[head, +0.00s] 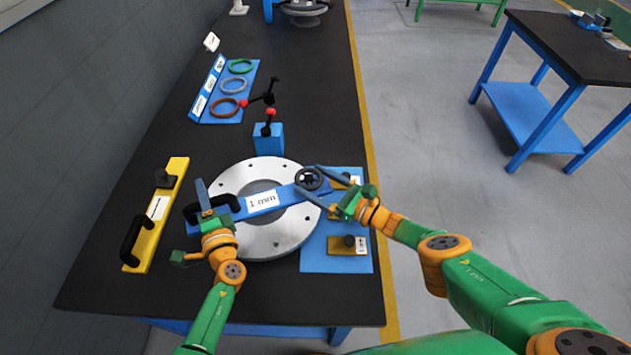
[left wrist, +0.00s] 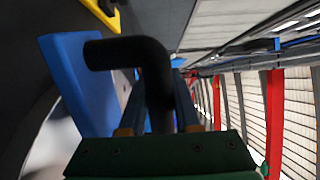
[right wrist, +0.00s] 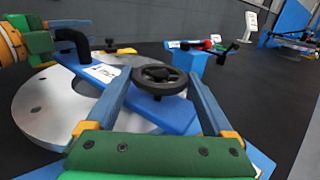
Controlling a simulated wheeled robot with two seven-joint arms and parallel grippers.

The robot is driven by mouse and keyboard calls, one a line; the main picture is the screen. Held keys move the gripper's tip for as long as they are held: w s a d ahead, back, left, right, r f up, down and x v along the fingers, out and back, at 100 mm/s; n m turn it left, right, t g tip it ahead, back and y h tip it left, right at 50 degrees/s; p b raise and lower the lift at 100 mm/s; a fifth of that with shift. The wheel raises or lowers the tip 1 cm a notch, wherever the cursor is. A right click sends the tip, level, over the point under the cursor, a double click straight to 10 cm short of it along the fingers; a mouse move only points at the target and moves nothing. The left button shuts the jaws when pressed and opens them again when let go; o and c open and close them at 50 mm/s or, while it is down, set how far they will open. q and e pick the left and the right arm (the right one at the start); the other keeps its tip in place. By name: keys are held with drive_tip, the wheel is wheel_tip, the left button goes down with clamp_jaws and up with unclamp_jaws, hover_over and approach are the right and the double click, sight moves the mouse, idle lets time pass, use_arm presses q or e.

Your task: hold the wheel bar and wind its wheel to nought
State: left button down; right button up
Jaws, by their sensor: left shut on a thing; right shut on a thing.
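The blue wheel bar (head: 277,198) lies across the round grey flanged shell (head: 272,242), with a "1 mm" label on it. Its black handle shows in the left wrist view (left wrist: 152,70), between the fingers of my left gripper (head: 207,196), which is shut on it. The small black wheel (head: 308,178) sits at the bar's right end. My right gripper (head: 327,184) has its fingers on either side of the wheel, shut on it; the wheel also shows in the right wrist view (right wrist: 159,77). The wheel's reading is too small to tell.
A yellow bar with a black handle (head: 157,210) lies left of the shell. A blue mat (head: 335,262) with small labelled blocks is at the right. Behind stand a blue block with a red-knobbed black lever (head: 268,138) and a rack of coloured rings (head: 223,100).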

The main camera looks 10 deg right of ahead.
drive_tip(key=o, duration=1.1)
drive_tip(key=v, duration=1.2)
